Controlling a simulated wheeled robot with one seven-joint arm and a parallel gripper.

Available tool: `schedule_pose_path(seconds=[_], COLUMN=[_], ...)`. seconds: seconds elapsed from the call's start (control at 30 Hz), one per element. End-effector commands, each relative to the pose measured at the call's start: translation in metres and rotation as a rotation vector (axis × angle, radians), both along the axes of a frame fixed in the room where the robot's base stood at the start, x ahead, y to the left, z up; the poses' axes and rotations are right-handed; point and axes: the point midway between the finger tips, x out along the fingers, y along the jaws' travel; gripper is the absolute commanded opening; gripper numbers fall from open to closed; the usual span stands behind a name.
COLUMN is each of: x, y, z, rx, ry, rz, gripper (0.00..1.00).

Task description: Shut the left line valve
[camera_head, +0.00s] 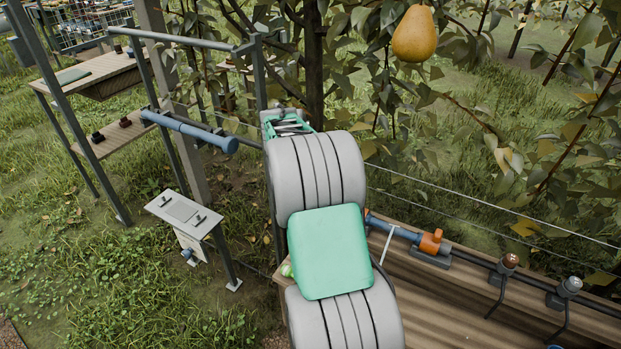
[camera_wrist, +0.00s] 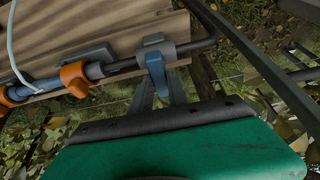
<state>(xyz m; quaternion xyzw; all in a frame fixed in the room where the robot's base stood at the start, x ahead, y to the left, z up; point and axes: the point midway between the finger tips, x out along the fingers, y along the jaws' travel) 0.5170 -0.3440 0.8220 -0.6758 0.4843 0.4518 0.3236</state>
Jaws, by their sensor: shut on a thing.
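The left line valve has a blue lever (camera_wrist: 156,72) on a grey body, upper middle in the wrist view. The lever stands roughly across the dark pipe (camera_wrist: 122,66). My gripper (camera_wrist: 163,92) is shut on the blue lever, its grey fingers reaching up from the green housing at the bottom of the wrist view. The lever's far end is partly hidden between the fingers. In the head view my arm covers the valve and my gripper's fingers.
A pipe run with an orange fitting (camera_head: 433,242) and a white strap (camera_head: 388,241) lies along the wooden bench (camera_head: 440,290). Capped fittings (camera_head: 509,262) stand farther right. A pear (camera_head: 414,34) hangs above among branches. Stretched wires cross behind. A small stand (camera_head: 184,213) is on the left.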

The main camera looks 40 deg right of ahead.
Motion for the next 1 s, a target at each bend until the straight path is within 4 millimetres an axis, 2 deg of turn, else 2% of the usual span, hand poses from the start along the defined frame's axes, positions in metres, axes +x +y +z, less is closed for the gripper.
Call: schedule_pose_path(seconds=[0.2, 0.23, 0.47, 0.77, 0.87, 1.0], x=[0.000, 0.000, 0.000, 0.000, -0.001, -0.005], y=[0.000, 0.000, 0.000, 0.001, 0.005, 0.017], z=[0.001, 0.001, 0.000, 0.004, 0.017, 0.045], rx=[-0.001, -0.001, -0.001, -0.001, -0.003, -0.002], ry=[-0.001, -0.001, -0.001, -0.001, -0.004, -0.004], rz=[-0.003, -0.002, -0.001, 0.000, 0.000, 0.001], gripper=[0.00, 0.22, 0.41, 0.42, 0.42, 0.42])
